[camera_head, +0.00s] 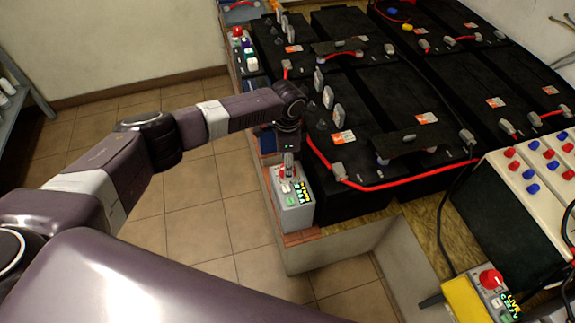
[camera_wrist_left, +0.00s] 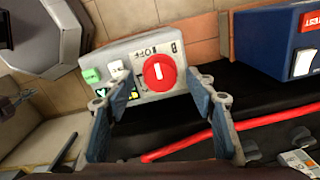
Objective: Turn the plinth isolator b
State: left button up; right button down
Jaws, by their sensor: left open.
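The isolator, a grey box (camera_head: 296,214) with a red round knob, stands on the brick plinth edge below my left gripper (camera_head: 288,163). In the left wrist view the same box (camera_wrist_left: 146,52) carries the red knob (camera_wrist_left: 159,72) with a white bar. "OFF" and what looks like a "B" are printed near it. A green button, a white button and a small lit display sit beside the knob. My left gripper (camera_wrist_left: 161,86) is open, its fingertips either side of the knob in that picture. I cannot tell whether they touch it. My right gripper is not in view.
Black batteries (camera_head: 345,205) with a red cable (camera_head: 385,186) fill the bench beside the box. A similar box (camera_head: 240,45) stands farther back, and another (camera_head: 493,290) at the lower right. A blue box (camera_wrist_left: 282,40) is nearby. The tiled floor (camera_head: 185,225) is clear.

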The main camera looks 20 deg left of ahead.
pick_arm(q)
jog(key=shift+f, duration=0.8)
jog(key=c, duration=1.2)
jog(key=shift+o, duration=0.2)
